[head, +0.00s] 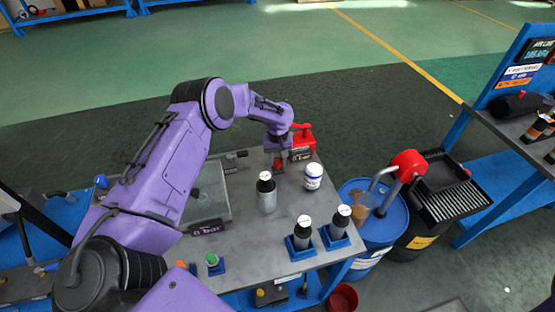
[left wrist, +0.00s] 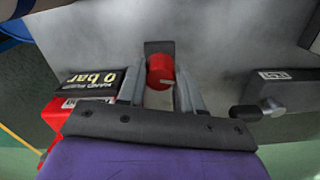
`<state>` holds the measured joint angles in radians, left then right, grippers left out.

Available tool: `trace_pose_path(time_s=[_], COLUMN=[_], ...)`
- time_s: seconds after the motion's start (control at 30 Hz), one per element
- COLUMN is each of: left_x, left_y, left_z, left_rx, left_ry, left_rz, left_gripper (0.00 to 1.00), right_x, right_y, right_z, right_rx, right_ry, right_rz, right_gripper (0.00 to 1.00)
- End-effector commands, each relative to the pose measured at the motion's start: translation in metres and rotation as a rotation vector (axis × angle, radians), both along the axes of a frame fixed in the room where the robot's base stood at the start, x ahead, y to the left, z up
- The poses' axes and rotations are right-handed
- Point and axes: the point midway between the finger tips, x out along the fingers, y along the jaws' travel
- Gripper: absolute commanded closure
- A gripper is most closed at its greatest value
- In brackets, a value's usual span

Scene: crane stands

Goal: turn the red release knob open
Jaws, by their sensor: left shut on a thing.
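The red release knob (left wrist: 160,70) shows in the left wrist view, between the fingers of my left gripper (left wrist: 161,92). The fingers are shut on it from both sides. In the head view my left gripper (head: 276,155) reaches down at the back edge of the grey bench top, beside the red hand pump (head: 302,140). The knob is mostly hidden there behind the gripper. My right gripper is not in view.
On the grey bench (head: 250,243) stand a grey bottle with a black cap (head: 266,195), a white jar (head: 312,177) and two bottles in blue holders (head: 302,243). A blue drum (head: 378,222) with a red-headed pump stands right of the bench. A small lever (left wrist: 262,109) lies right of the fingers.

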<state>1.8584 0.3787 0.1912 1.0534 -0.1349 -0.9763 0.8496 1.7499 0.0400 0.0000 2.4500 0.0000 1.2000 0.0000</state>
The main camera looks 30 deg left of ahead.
Motion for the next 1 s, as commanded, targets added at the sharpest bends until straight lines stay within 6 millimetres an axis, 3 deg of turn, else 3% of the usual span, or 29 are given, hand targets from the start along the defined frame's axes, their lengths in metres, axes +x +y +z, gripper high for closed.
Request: trace_pose_path(time_s=[0.7,1.0], left_x=[0.001,0.001], left_y=[0.0,0.001], left_z=[0.0,0.001], left_rx=[0.001,0.002], left_ry=[-0.004,-0.004], left_rz=[-0.613,-0.791], left_gripper=[0.95,0.95], right_x=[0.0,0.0], right_y=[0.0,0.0], right_z=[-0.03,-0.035], right_rx=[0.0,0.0], right_ry=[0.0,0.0], right_rz=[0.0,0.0], right_gripper=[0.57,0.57])
